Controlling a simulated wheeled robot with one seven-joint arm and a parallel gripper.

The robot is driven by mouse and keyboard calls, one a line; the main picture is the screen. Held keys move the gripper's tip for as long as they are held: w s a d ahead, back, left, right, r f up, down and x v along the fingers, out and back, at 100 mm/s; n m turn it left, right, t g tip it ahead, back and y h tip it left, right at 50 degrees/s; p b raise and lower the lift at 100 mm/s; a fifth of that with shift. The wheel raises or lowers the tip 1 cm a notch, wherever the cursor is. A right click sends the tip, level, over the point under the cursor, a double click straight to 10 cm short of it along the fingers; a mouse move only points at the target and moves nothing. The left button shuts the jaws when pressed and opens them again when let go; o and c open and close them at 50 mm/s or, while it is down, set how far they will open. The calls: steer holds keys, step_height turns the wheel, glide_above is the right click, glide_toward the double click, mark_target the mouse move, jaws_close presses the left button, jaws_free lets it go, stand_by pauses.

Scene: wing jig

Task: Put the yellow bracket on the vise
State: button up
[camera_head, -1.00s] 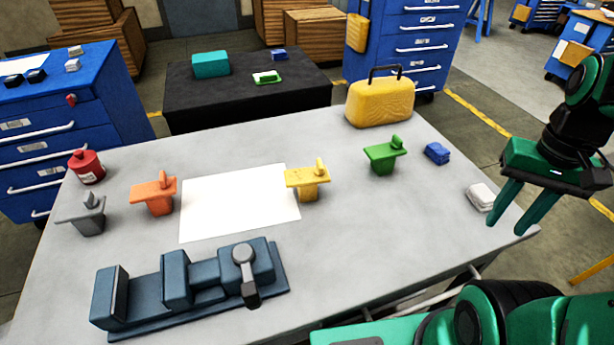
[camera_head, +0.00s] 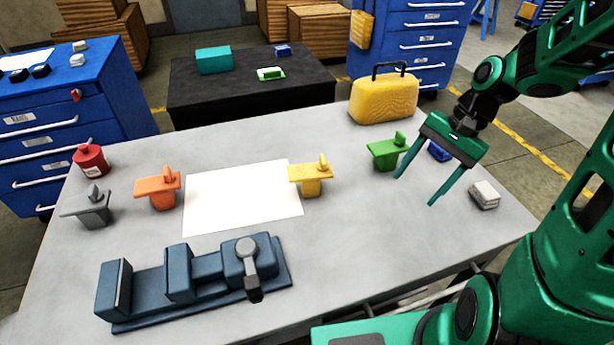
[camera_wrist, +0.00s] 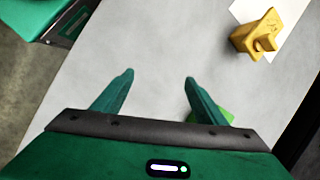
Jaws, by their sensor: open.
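The yellow bracket (camera_head: 311,179) stands on the grey table just at the right edge of a white sheet. In the wrist view the yellow bracket (camera_wrist: 256,36) is at the upper right, beyond my fingertips. The blue-grey vise (camera_head: 190,282) lies at the table's front left, with a lever on its right end and nothing on top of it. My gripper (camera_head: 416,190) is open and empty above the right side of the table, to the right of the yellow bracket. Its two fingers (camera_wrist: 158,75) are wide apart in the wrist view.
A green bracket (camera_head: 384,154) stands close to my gripper's left finger. A blue block (camera_head: 439,151) is partly hidden behind my gripper. A white block (camera_head: 485,195), yellow case (camera_head: 383,97), orange bracket (camera_head: 160,190), grey bracket (camera_head: 92,208) and red can (camera_head: 90,159) stand around the table.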

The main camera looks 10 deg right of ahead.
mark_target(318, 169)
steer(key=w+a+f+m+y, duration=0.1)
steer(key=w+a, duration=0.1)
steer(key=w+a+f+m+y, duration=0.1)
steer(key=w+a+y, duration=0.1)
steer(key=a, duration=0.1)
steer(key=w+a+m+y, duration=0.1)
steer(key=w+a, duration=0.1)
steer(key=a, duration=0.1)
steer(key=shift+f, duration=0.4)
steer(key=w+a+m+y, duration=0.2)
steer(key=a+y, duration=0.1)
steer(key=w+a+r+m+y, duration=0.1)
steer(key=shift+w+a+r, duration=0.1)
steer(key=shift+w+a, duration=0.2)
steer(key=shift+a, duration=0.1)
steer(key=shift+w+a+r+m+y, duration=0.35)
steer(key=shift+m+y, duration=0.15)
steer(key=shift+y, duration=0.1)
steer(key=x, duration=1)
steer(key=shift+s+a+r, duration=0.1)
steer(key=shift+a+r, duration=0.05)
steer(key=shift+a, duration=0.35)
steer(key=shift+c, duration=0.3)
steer(key=c, duration=1.4)
steer(key=shift+c, duration=0.2)
steer(key=shift+r, duration=0.2)
